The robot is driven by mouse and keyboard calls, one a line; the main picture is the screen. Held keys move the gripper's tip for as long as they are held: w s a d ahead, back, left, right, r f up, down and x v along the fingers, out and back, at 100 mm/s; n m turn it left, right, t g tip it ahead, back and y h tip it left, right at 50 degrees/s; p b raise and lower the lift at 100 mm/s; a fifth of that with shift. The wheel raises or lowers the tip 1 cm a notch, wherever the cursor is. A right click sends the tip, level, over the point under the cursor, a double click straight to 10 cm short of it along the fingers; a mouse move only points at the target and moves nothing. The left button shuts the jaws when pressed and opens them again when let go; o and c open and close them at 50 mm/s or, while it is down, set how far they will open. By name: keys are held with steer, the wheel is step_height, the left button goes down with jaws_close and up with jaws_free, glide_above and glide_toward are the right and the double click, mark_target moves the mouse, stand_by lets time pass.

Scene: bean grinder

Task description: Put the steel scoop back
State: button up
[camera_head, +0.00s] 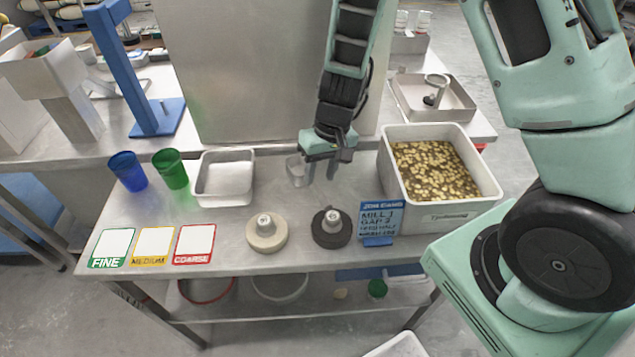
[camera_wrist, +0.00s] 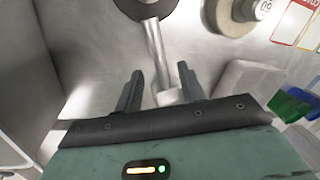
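The steel scoop (camera_head: 298,170) is on the steel table, with its grey bowl just left of my gripper in the head view. My gripper (camera_head: 322,173) points down at the table, its two fingers apart. In the wrist view the fingers (camera_wrist: 160,85) are also spread, with a narrow steel bar (camera_wrist: 155,45), apparently the scoop's handle, lying between them. The bar runs up toward a dark disc. Gaps show on both sides of it, so it does not look gripped. The scoop's lower part is partly hidden by my gripper.
A bin of beans (camera_head: 435,170) stands right of my gripper. A blue sign (camera_head: 381,219), a black disc weight (camera_head: 332,228) and a cream one (camera_head: 267,233) stand in front. A steel pan (camera_head: 224,178), green cup (camera_head: 171,169) and blue cup (camera_head: 128,171) are left.

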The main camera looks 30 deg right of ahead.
step_height(320, 180, up, 6)
steer(key=d, duration=0.1)
steer(key=s+a+r+n+g, duration=0.1)
steer(key=s+a+r+n, duration=0.3)
steer(key=s+a+r, duration=0.5)
steer(key=s+r+n, duration=0.1)
steer(key=s+n, duration=0.1)
steer(key=s, duration=0.4)
steer(key=s+a+r+n+h, duration=0.1)
steer(key=s+r, duration=0.1)
steer(key=s, duration=0.3)
steer(key=shift+s+a+r+n+t+h+p, duration=0.3)
steer(key=shift+s+n+t+p, duration=0.05)
steer(key=shift+s+n+t, duration=0.05)
steer(key=shift+a, duration=0.15)
